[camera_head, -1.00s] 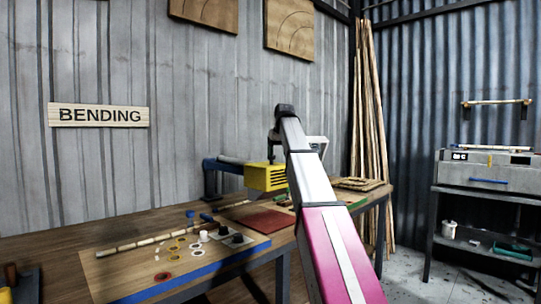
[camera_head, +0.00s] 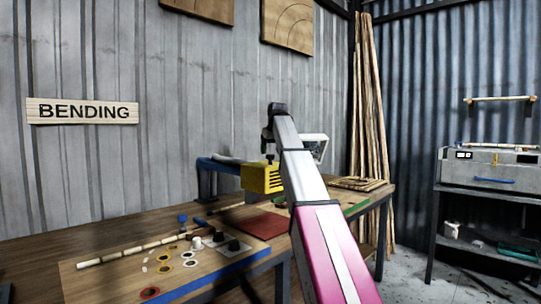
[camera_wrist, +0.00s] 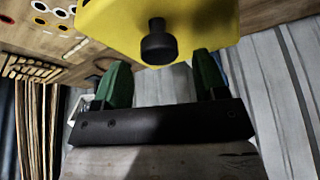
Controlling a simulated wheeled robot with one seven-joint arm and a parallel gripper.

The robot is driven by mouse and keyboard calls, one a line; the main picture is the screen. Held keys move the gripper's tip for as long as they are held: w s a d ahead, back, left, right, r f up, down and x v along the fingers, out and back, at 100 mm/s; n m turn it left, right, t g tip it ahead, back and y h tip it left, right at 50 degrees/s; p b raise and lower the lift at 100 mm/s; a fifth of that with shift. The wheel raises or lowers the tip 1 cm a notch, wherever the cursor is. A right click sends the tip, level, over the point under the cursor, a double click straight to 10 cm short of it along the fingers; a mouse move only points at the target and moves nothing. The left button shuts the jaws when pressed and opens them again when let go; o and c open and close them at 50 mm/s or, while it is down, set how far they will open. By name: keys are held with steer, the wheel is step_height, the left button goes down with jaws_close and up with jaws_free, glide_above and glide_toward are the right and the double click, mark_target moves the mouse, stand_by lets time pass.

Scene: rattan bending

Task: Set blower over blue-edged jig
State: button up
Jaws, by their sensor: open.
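The yellow blower (camera_head: 262,178) hangs from a blue swing arm (camera_head: 210,166) above the back of the bench, to the right of the blue-edged jig. It fills the top of the wrist view (camera_wrist: 215,22), with a round black knob (camera_wrist: 158,45) facing my gripper. My gripper (camera_wrist: 160,60) is open, its green fingers on either side of the knob's line; I cannot tell whether they reach around it. The head view mostly hides the gripper behind my arm. The blue-edged jig (camera_head: 200,284) is a wooden board at the bench's front left, with pegs and rings on it.
A pale rattan pole (camera_head: 130,252) lies along the jig's back. A red mat (camera_head: 262,226) and a wooden frame stack (camera_head: 362,184) lie farther right on the bench. Tall poles (camera_head: 366,120) lean in the corner. A grey machine (camera_head: 486,170) stands on a rack at right.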

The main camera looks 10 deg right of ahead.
steer(key=shift+x, duration=1.15)
